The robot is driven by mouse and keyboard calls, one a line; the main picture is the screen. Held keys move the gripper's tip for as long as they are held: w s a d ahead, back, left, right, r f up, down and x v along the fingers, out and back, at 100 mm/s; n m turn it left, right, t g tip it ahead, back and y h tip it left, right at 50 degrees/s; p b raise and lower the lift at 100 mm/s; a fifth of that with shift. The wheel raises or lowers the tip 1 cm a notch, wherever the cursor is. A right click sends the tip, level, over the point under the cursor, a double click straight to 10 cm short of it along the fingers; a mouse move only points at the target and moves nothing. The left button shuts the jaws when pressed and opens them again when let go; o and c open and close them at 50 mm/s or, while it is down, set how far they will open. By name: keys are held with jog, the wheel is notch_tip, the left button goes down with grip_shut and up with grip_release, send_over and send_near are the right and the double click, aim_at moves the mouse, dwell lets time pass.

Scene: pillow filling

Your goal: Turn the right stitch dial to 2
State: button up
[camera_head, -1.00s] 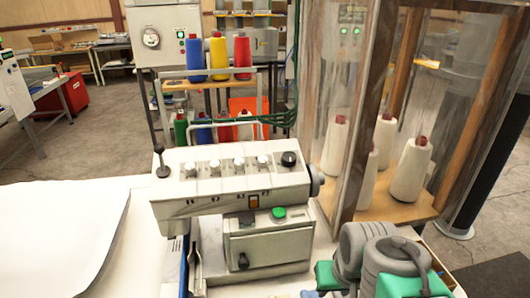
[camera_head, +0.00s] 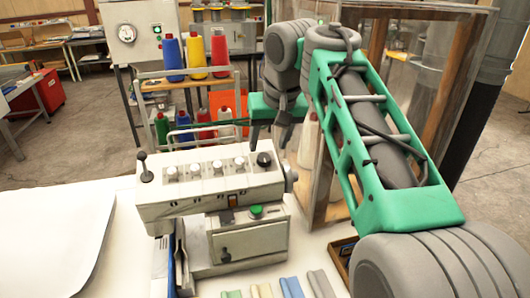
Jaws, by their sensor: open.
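The white sewing machine (camera_head: 210,200) stands on the white table. Along its top are several silver dials, the rightmost being a silver dial (camera_head: 239,164), then a black knob (camera_head: 264,159) at the right end. A grey wheel (camera_head: 290,175) sits on the machine's right side. Which one the task calls the right stitch dial, and any numbers, cannot be read. My gripper (camera_head: 268,142) is open and empty, pointing down just above and behind the black knob, seemingly not touching it. My green arm reaches in from the right.
Several coloured cloth pieces (camera_head: 291,288) lie at the table's front. A white sheet (camera_head: 55,235) covers the left. A rack with coloured thread cones (camera_head: 196,57) stands behind.

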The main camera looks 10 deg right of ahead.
aim_at(264, 157)
jog(key=b+x, duration=0.1)
jog(key=x, duration=0.2)
jog(key=w+b+x, duration=0.1)
jog(key=b+x, duration=0.1)
jog(key=x, duration=0.1)
jog(key=shift+w+d+f, duration=0.1)
jog(key=shift+d+f, duration=0.05)
grip_shut()
dwell(0.5)
